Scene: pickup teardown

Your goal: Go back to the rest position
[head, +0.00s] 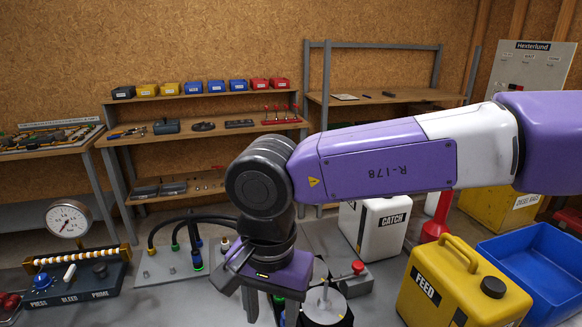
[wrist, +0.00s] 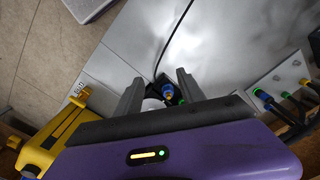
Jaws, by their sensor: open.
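My gripper (head: 262,300) hangs down from my purple and white arm in the middle of the head view, over the near part of the grey work surface. In the wrist view the two grey fingers of my gripper (wrist: 160,88) stand apart with a gap between them. A blue and yellow fitting (wrist: 168,91) with a green ring shows beyond and between the fingers; I cannot tell its exact distance from them. A round white part beside it is partly hidden by the gripper body. No object shows gripped between the fingers.
A yellow FEED can (head: 462,285), a white CATCH can (head: 375,228) and a blue bin (head: 535,268) stand to the right. A hose panel (head: 170,266) and a control box with a gauge (head: 68,220) are to the left. Shelves (head: 205,100) line the back wall.

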